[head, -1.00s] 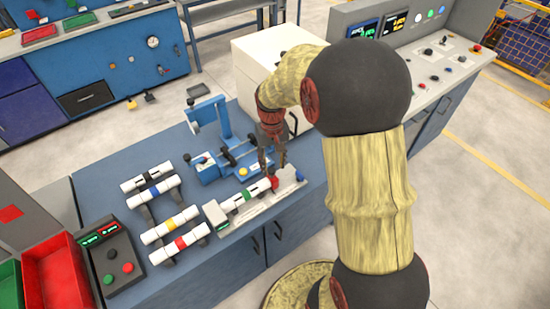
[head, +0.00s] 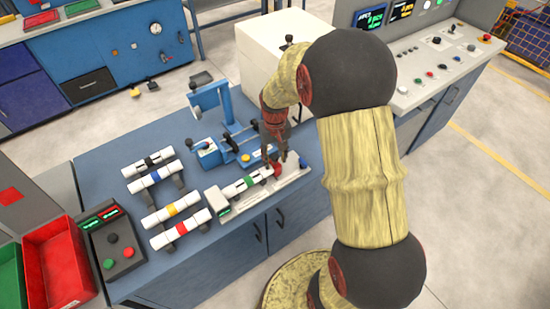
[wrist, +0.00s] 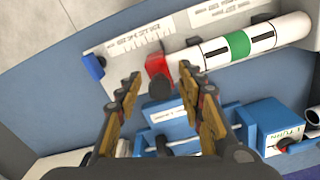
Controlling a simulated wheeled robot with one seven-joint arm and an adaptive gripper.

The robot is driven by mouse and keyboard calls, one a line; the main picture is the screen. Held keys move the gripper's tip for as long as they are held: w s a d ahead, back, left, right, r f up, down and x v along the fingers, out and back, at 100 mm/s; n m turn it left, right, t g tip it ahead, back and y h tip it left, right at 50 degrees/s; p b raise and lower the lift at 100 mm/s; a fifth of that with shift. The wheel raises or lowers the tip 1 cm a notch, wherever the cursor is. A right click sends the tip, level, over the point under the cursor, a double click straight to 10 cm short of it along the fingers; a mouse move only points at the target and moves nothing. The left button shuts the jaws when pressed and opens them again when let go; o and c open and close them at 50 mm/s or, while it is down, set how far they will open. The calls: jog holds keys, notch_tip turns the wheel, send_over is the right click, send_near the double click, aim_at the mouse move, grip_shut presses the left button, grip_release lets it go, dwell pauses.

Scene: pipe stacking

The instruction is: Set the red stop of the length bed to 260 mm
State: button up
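The length bed (head: 292,186) is a pale plate with a printed scale, lying along the front of the blue bench. A white pipe with a green band (head: 241,188) lies on it, also seen in the wrist view (wrist: 238,46). The red stop (head: 277,170) sits at the pipe's right end in the head view. In the wrist view the red stop (wrist: 157,66) lies between my gripper's fingertips (wrist: 160,74), with gaps on both sides. My gripper is open and points down over the bed. I cannot read the scale numbers.
A blue block (wrist: 94,66) stands at the bed's end beyond the stop. A blue fixture with levers (head: 215,150) stands close behind the bed. Several banded pipes (head: 180,232) lie on racks to the left, beside a button box (head: 112,244) and a red bin (head: 58,265).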

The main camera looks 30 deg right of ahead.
jog(key=shift+c, duration=1)
jog(key=c, duration=0.7)
grip_shut()
